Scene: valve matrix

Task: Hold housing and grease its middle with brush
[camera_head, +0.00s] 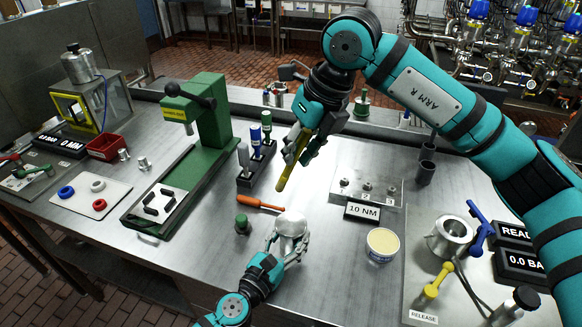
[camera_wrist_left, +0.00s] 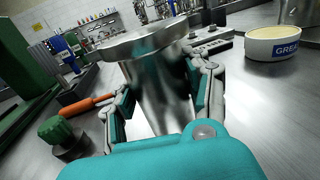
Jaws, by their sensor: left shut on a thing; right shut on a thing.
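The silver metal housing (camera_head: 291,222) stands near the front middle of the steel bench. My left gripper (camera_head: 287,243) is shut on it. In the left wrist view the housing (camera_wrist_left: 160,85) is upright between the two fingers, with its wide rim at the top. My right gripper (camera_head: 300,148) is shut on a yellow brush (camera_head: 290,168), which slants down to the left above the bench, apart from the housing. The brush tip is too small to make out. A white tub of pale grease (camera_head: 382,243) stands to the right of the housing; it also shows in the left wrist view (camera_wrist_left: 278,45).
An orange-handled tool (camera_head: 258,203) and a green-topped part (camera_head: 242,223) lie left of the housing. A torque block (camera_head: 368,190) with a "10 NM" sign sits to the right.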

